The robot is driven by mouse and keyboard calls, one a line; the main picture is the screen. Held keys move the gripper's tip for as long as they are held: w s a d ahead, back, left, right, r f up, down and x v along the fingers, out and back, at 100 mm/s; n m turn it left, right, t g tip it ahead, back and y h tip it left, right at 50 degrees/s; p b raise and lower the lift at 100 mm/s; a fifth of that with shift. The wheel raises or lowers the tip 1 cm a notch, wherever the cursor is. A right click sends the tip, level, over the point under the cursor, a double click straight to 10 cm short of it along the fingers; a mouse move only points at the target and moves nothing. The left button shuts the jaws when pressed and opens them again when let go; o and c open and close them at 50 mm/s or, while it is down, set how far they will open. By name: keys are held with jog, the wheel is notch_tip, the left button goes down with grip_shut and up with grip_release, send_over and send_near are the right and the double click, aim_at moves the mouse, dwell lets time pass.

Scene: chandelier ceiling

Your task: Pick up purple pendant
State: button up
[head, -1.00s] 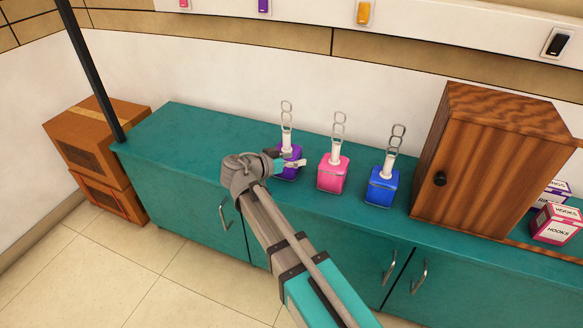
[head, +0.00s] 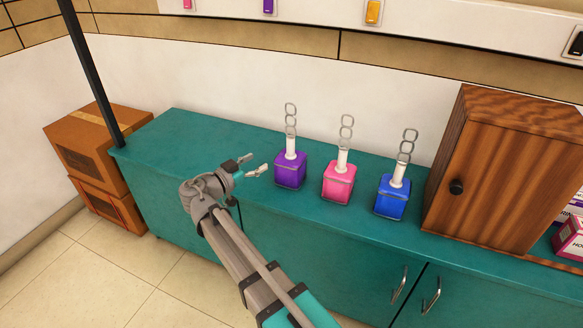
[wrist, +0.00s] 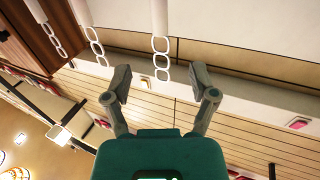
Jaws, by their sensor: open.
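The purple pendant (head: 290,170) stands upright on the teal counter, a purple cube with a white stem and a chain of grey links on top. A pink pendant (head: 338,183) and a blue pendant (head: 391,198) stand in a row to its right. My gripper (head: 257,165) is open and empty, just left of the purple pendant and apart from it in the picture. In the wrist view, a white stem with a chain (wrist: 161,57) shows beyond my open fingers; the coloured bodies are out of that view.
The teal counter (head: 185,130) is clear on its left part. A wooden cabinet (head: 490,180) stands right of the blue pendant, with boxes past it. Cardboard boxes (head: 95,150) are stacked at the left. Coloured switches, one purple (head: 269,6), line the wall above.

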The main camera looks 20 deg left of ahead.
aim_at(288, 144)
jog(key=shift+x, duration=4.15)
jog(key=shift+w, duration=0.1)
jog(key=shift+x, duration=2.55)
jog(key=shift+r, duration=0.1)
grip_shut()
